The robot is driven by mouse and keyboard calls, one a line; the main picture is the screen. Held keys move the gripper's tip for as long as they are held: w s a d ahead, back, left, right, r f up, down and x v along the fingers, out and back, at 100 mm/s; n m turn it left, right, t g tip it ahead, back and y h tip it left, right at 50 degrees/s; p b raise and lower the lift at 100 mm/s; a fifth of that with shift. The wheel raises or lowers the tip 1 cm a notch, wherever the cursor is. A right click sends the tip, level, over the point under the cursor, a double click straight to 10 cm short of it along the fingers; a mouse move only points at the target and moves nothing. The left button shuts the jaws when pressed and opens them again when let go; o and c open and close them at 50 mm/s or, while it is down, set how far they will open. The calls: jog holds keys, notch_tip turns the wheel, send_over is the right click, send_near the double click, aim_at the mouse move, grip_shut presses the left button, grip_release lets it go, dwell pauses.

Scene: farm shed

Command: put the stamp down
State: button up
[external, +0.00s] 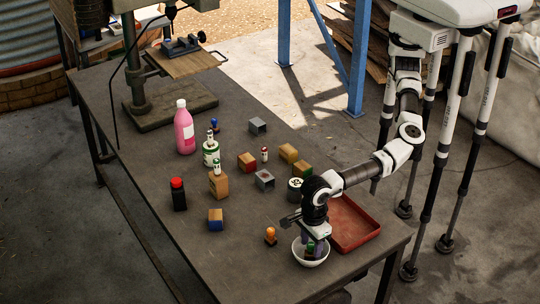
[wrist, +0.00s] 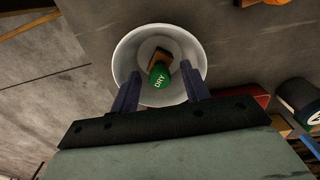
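A stamp with a green handle marked DRY and a wooden base (wrist: 160,75) is in the white bowl (wrist: 122,58), tilted in the wrist view. In the external view the stamp's green part (external: 310,246) shows inside the bowl (external: 311,262), partly hidden by my gripper. My gripper (external: 311,243) points down over the bowl. In the wrist view the two fingers of my gripper (wrist: 160,72) stand apart on either side of the stamp, with visible gaps to it, so it is open. Whether the fingertips touch the bowl's inside I cannot tell.
A red tray (external: 368,236) lies right of the bowl, and an orange-topped stamp (external: 270,236) stands left of it. A round tin (external: 295,189), several coloured blocks and a pink bottle (external: 184,130) stand farther back. The table's front left is clear.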

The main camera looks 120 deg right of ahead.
aim_at(312, 244)
jog(key=o, duration=0.3)
jog(key=shift+r, duration=0.1)
dwell(0.3)
notch_tip(312, 244, up, 7)
jog(key=p, duration=0.5)
